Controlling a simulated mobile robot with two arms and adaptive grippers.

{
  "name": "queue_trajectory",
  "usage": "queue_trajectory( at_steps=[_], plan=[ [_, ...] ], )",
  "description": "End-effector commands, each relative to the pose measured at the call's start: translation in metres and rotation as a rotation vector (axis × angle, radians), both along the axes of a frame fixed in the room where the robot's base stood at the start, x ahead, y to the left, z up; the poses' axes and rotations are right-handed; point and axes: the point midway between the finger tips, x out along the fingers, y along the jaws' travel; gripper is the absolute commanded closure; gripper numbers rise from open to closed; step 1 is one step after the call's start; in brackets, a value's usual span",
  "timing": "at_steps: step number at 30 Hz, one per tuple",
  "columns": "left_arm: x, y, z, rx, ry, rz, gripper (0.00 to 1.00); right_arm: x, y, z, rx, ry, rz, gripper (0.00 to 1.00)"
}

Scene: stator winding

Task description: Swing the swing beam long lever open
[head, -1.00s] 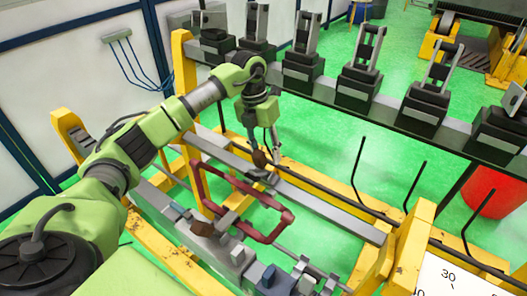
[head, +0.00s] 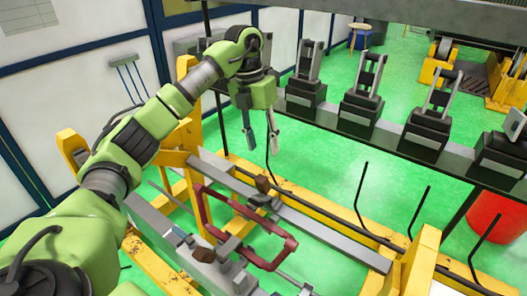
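The dark red lever frame (head: 235,207) sits across the yellow fixture, below the centre of the head view. A small brown block (head: 262,184) stands at its upper side by the grey rail, and another brown block (head: 204,254) at its lower side. I cannot tell for certain which part is the long lever. My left gripper (head: 261,148) hangs above and behind the upper brown block, fingers pointing down. Its two fingers are spread with nothing between them, and it appears clear of the fixture. My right gripper is not in view.
The yellow fixture (head: 416,258) with grey rails (head: 330,238) fills the lower middle. Thin black rods (head: 361,188) rise along its far side. A dark rack with several black clamp units (head: 358,112) runs behind. A red bin (head: 495,215) stands at right.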

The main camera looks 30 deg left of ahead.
Motion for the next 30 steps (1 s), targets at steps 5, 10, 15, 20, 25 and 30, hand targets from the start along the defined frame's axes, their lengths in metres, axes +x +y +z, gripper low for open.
queue_trajectory(
  at_steps=[5, 10, 15, 20, 25, 30],
  plan=[
    [0.000, 0.000, 0.001, 0.000, 0.001, 0.000, 0.61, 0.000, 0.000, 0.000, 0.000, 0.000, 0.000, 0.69],
    [-0.001, 0.002, -0.001, -0.002, -0.006, -0.001, 0.87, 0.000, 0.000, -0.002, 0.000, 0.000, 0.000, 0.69],
    [-0.015, 0.021, -0.016, -0.016, -0.106, -0.006, 1.00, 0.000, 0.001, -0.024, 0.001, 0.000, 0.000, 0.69],
    [-0.050, 0.044, -0.024, 0.001, -0.290, -0.041, 1.00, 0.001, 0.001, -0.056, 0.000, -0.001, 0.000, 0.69],
    [-0.096, 0.042, -0.025, 0.069, -0.442, -0.130, 1.00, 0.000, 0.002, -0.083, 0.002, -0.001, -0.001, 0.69],
    [-0.131, 0.027, -0.028, 0.132, -0.512, -0.222, 1.00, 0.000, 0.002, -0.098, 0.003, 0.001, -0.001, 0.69]
  ],
)
